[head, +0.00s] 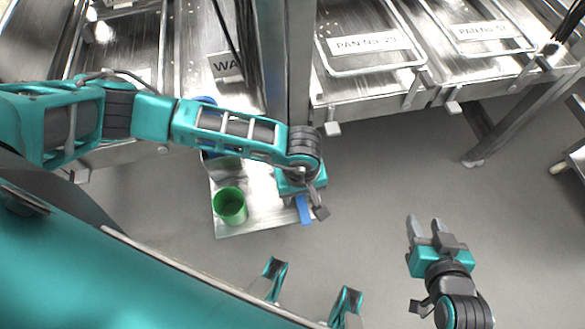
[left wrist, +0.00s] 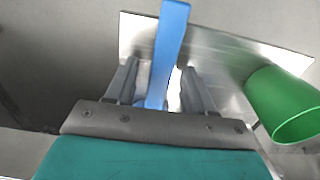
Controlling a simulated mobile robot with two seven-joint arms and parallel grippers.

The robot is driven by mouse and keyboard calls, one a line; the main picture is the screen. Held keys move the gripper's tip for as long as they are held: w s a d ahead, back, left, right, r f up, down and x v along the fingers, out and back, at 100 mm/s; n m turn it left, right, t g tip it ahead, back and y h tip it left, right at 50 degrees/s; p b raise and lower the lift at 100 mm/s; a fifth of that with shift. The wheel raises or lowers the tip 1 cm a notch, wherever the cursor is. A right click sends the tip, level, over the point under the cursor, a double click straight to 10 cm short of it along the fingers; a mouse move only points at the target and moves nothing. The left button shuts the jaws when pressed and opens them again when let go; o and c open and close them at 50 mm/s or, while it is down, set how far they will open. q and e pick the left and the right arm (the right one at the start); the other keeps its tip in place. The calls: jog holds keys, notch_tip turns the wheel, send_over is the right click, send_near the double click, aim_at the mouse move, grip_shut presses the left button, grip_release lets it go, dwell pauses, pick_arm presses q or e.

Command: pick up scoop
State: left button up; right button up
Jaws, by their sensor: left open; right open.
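The scoop shows as a blue handle (head: 304,211) in the head view, below my left gripper and at the right edge of a metal tray. In the left wrist view the long blue handle (left wrist: 170,45) runs between the two fingers of my left gripper (left wrist: 160,80). The fingers are open, one on each side of the handle; I cannot tell whether either touches it. The rest of the scoop is hidden by the gripper. In the head view my left gripper (head: 310,203) is seen from above. My right gripper (head: 424,228) is open and empty over the floor.
The metal tray (head: 240,231) carries a green cup (head: 230,206), also in the left wrist view (left wrist: 285,105). A blue item (head: 206,100) is partly hidden behind my left arm. Metal counters with labelled pans (head: 368,44) stand at the back, with a vertical post (head: 272,50). Grey floor lies open at right.

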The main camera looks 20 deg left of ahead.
pick_arm(q)
jog(key=shift+f, duration=0.2)
pick_arm(e)
jog(key=shift+w+r, duration=0.1)
pick_arm(q)
grip_shut()
jog(key=shift+r, duration=0.2)
notch_tip(320, 180, up, 26)
jog(key=p, duration=0.5)
jog(key=shift+f+p, duration=0.15)
jog(key=shift+p, duration=0.25)
pick_arm(e)
jog(key=r, duration=0.3)
jog(key=d+r, duration=0.1)
jog(key=shift+s+r, duration=0.25)
